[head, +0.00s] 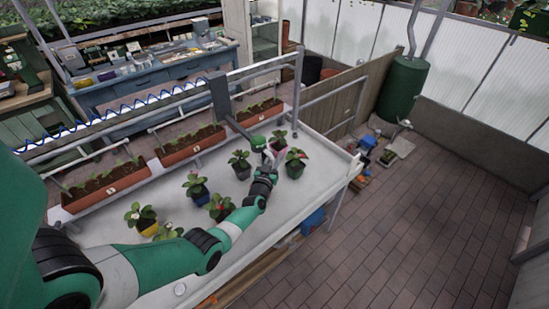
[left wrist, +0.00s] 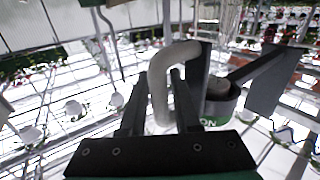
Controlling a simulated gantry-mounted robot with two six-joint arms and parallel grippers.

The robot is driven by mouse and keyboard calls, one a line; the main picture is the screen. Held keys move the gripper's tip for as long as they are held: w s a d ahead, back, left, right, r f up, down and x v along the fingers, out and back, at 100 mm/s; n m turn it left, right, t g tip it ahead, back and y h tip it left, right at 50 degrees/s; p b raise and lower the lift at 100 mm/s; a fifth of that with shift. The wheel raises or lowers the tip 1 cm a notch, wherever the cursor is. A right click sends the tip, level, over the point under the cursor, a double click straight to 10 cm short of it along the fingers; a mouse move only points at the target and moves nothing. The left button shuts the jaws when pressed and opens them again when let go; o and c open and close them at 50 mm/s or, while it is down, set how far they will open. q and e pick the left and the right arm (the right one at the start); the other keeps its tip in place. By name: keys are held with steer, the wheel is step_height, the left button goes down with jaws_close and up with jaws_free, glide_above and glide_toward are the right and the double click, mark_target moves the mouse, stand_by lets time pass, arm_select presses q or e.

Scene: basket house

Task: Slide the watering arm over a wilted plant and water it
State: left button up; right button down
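The watering arm has a grey upright plate (head: 221,97) and a round green-labelled head (head: 258,143) above the white bench (head: 115,232). In the left wrist view, its curved grey handle (left wrist: 180,50) and dark cup with green label (left wrist: 216,112) show up close. My left gripper (head: 268,157) is at the watering arm; its fingers (left wrist: 161,80) stand on either side of the handle, and I cannot tell whether they touch it. Small potted plants stand on the bench, including a dark-potted one (head: 295,158) and another (head: 240,160). I cannot tell which is wilted. My right gripper is out of view.
Orange planters (head: 190,148) line the back of the bench beside a rail. A blue workbench (head: 150,85) stands behind. A green tank (head: 403,88) stands beyond the bench's right end. The brick floor at right is mostly clear.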

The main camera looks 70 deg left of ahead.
arm_select(q)
steer(key=p+v, duration=0.5)
steer(key=v, duration=0.6)
steer(key=shift+s+d+p, duration=0.2)
steer(key=shift+d+p, duration=0.05)
steer(key=shift+p, duration=0.1)
